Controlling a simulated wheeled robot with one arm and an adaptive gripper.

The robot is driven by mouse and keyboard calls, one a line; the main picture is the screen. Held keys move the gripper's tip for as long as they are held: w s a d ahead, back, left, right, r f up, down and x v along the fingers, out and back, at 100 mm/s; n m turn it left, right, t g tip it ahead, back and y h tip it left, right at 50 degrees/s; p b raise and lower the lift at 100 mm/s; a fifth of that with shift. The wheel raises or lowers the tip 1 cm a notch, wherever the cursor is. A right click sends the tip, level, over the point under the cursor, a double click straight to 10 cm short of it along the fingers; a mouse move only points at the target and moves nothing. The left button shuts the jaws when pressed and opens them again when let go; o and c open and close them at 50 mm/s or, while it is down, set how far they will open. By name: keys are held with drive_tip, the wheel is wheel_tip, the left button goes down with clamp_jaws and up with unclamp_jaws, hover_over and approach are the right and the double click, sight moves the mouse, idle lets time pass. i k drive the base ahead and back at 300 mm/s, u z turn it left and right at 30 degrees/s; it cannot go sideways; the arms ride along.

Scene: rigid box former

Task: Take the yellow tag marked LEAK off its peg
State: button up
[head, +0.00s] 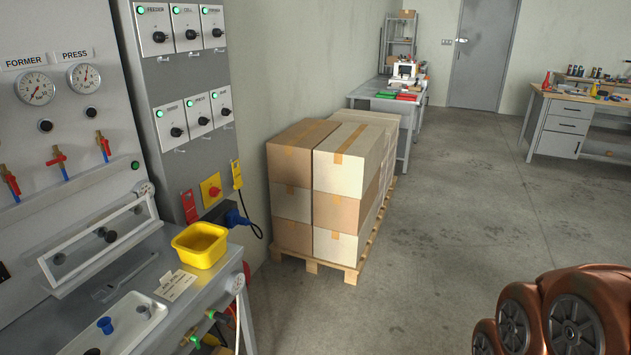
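A yellow tag (237,174) hangs at the right edge of the grey switch cabinet, above a dark cable. Its lettering is too small to read, and its peg cannot be made out clearly. A red tag (189,206) hangs lower on the cabinet's front, to the left of a yellow plate with a red rotary switch (214,191). My gripper is not in view. Only copper-coloured links of my arm show at the bottom right, well apart from the tags.
A yellow tub (200,246) stands on the bench below the tags, beside a blue plug (234,216). A pallet (315,264) of stacked cartons (341,188) stands right of the cabinet. Open grey floor (430,250) lies in the middle, with workbenches farther back.

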sight(237, 175)
drive_tip(key=z, duration=0.2)
drive_tip(key=i, duration=0.7)
drive_tip(key=u, duration=0.45)
drive_tip(key=i, duration=1.25)
drive_tip(key=u, duration=1.6)
drive_tip(key=i, duration=0.7)
drive_tip(key=u, duration=0.8)
